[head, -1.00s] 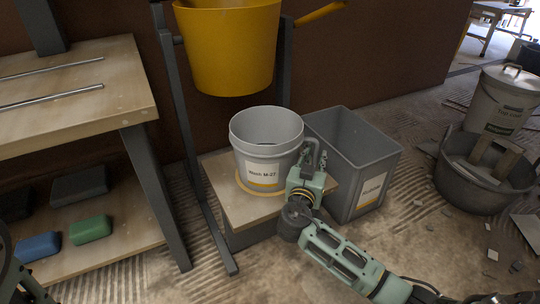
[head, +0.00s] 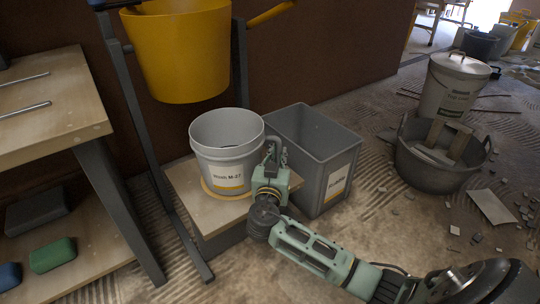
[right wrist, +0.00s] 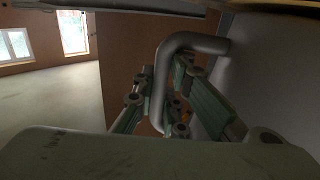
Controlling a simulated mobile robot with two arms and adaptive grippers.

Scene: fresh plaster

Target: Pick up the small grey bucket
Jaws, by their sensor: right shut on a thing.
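The small grey bucket (head: 222,158), labelled "Wash M-27", stands upright on a low wooden platform (head: 205,215), with a yellow ring around its base. A grey bent-tube handle sticks out from its right side; in the right wrist view this handle (right wrist: 187,42) runs down between the fingers. My right gripper (head: 272,163) is at that side of the bucket and is shut on the handle. The gripper also shows in the right wrist view (right wrist: 160,105), with the bucket's grey wall (right wrist: 243,75) close at right. My left gripper is not in view.
A square grey bin (head: 318,155) stands close to the right of the bucket. A yellow tub (head: 183,55) hangs above on a dark metal frame (head: 160,160). A wooden shelf (head: 60,110) is at left. A wide tub (head: 435,172) with debris sits at right.

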